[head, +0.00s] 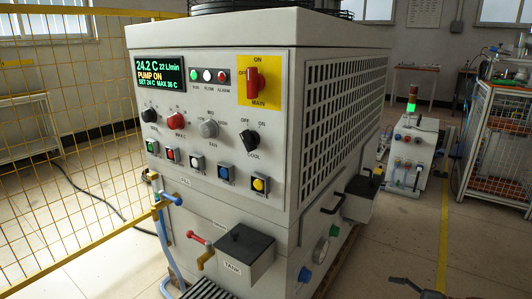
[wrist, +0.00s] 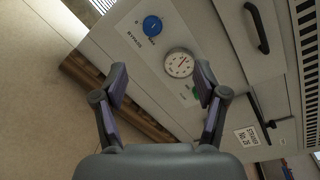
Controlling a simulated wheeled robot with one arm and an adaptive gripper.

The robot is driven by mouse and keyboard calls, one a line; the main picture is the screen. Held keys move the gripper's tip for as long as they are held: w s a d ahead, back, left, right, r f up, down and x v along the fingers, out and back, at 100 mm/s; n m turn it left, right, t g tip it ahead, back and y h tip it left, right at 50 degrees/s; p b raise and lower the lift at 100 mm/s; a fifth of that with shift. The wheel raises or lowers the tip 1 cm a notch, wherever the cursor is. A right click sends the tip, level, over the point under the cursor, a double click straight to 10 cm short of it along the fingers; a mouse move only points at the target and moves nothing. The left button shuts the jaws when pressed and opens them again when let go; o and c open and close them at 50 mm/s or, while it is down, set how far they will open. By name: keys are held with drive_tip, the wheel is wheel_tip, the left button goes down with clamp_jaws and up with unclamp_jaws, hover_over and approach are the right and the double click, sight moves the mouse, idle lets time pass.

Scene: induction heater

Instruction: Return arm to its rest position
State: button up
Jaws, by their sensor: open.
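My gripper (wrist: 161,78) is open in the wrist view, its two dark fingers spread wide apart with nothing between them. Beyond the fingers is the lower side of the grey chiller cabinet, tilted in this view. A round white gauge (wrist: 179,63) and a blue knob (wrist: 152,26) on a white label show past the fingertips. A green part (wrist: 197,92) is partly hidden by the right finger. In the head view the chiller (head: 270,130) stands upright; its display reads PUMP ON. A small dark shape, possibly part of my arm, shows at the bottom edge there.
A yellow mesh fence (head: 70,130) stands at the left. Black boxes (head: 245,243) and a black handle (head: 332,198) stick out from the chiller. A smaller machine with a green lamp (head: 412,140) and a shelf rack (head: 495,140) stand at the right. Floor (head: 400,240) between is clear.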

drive_tip(key=s+a+r+n+g+p, duration=0.1)
drive_tip(key=a+r+n+g+p, duration=0.2)
drive_tip(key=a+r+p, duration=0.55)
drive_tip(key=a+r+n+g+p, duration=0.1)
drive_tip(key=a+r+n+g, duration=0.35)
drive_tip(key=r, duration=0.85)
drive_tip(key=s+a+r+n+g+h+p, duration=0.3)
drive_tip(key=s+a+r+p, duration=0.55)
drive_tip(key=a+r, duration=0.35)
drive_tip(key=s+a+r+n+h+p, duration=0.1)
drive_tip(key=s+r+n+h+p, duration=0.35)
drive_tip(key=s+r+p, duration=0.75)
drive_tip(key=s+d+r+m+h+p, duration=0.2)
drive_tip(key=s+d+r+h+p, duration=0.5)
drive_tip(key=s, duration=0.5)
drive_tip(key=d+r+t+p, duration=0.1)
drive_tip(key=p, duration=0.1)
drive_tip(key=shift+d+r+p, duration=0.2)
drive_tip(key=shift+r+p, duration=0.1)
drive_tip(key=shift+r, duration=0.05)
drive_tip(key=shift+f, duration=0.1)
